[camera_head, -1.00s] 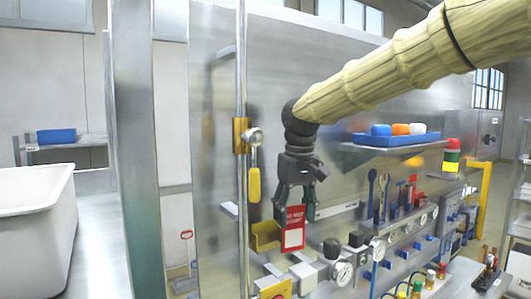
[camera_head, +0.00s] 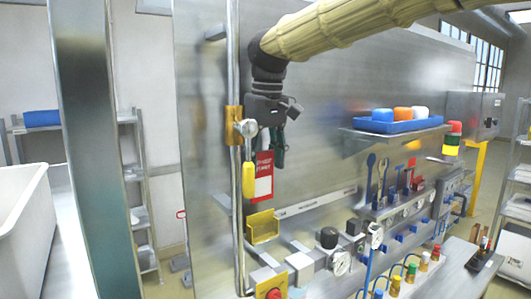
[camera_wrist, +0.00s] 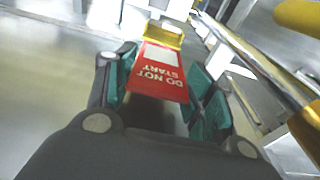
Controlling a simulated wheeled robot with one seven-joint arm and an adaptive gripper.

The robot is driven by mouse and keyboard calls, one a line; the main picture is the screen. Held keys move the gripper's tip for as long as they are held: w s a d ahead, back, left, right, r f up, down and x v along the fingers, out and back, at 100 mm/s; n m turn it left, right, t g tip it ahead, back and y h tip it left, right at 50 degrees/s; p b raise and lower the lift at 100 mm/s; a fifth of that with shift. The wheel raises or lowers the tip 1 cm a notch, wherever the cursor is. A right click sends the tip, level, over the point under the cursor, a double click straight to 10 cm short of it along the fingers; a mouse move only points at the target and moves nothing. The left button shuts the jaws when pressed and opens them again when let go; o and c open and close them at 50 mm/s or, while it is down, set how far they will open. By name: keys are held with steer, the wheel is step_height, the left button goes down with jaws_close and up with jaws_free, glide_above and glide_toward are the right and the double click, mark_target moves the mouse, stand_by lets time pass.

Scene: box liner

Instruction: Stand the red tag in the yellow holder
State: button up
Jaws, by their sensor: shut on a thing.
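The red tag (camera_head: 263,178) has a white lower panel and white lettering. My gripper (camera_head: 272,150) is shut on its upper end, and the tag hangs upright in the air. In the wrist view the tag (camera_wrist: 160,72) lies between the green finger pads (camera_wrist: 165,100), with "DO NOT START" showing. The yellow holder (camera_head: 263,228) is on the panel just below the tag, with a gap between them in the head view. In the wrist view the holder (camera_wrist: 165,36) shows beyond the tag's far end, partly covered by it.
A vertical metal pole (camera_head: 236,200) with a yellow-handled lever (camera_head: 248,180) stands close left of the tag. Valves and gauges (camera_head: 340,262) line the panel's lower right. A shelf with a blue tray (camera_head: 398,124) is at right. Bare panel lies between.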

steer(key=shift+f, duration=1.35)
steer(key=shift+f+b, duration=0.95)
steer(key=shift+f, duration=1.6)
steer(key=o, duration=1)
steer(key=shift+c, duration=0.2)
steer(key=shift+r, duration=0.1)
step_height(320, 180, up, 12)
glide_above(263, 194)
steer(key=s, duration=0.1)
steer(key=shift+s+d, duration=0.2)
steer(key=shift+d, duration=0.2)
